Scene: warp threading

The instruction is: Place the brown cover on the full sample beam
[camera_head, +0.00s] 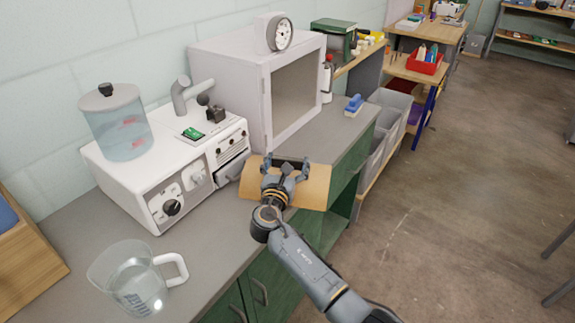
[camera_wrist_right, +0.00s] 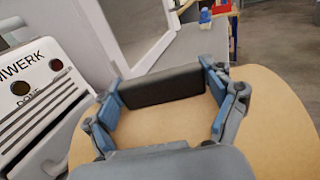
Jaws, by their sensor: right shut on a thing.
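The brown cover (camera_head: 315,188) is a tan, slightly curved panel with a dark block-like handle. It is at the front edge of the grey counter, and I cannot tell whether it touches the counter. My right gripper (camera_head: 286,168) is over it, shut on the dark handle (camera_wrist_right: 162,86). In the right wrist view the blue finger pads stand at both ends of the handle, and the tan panel (camera_wrist_right: 160,127) spreads beneath. No sample beam can be made out in either view. My left gripper is not in view.
A white machine (camera_head: 130,185) with a water tank (camera_head: 118,130) stands left of the cover. A grey cabinet (camera_head: 255,100) with a dial stands behind it. A glass jug (camera_head: 138,285) is at the near left. A blue brush (camera_head: 354,103) lies further back. Open floor is at right.

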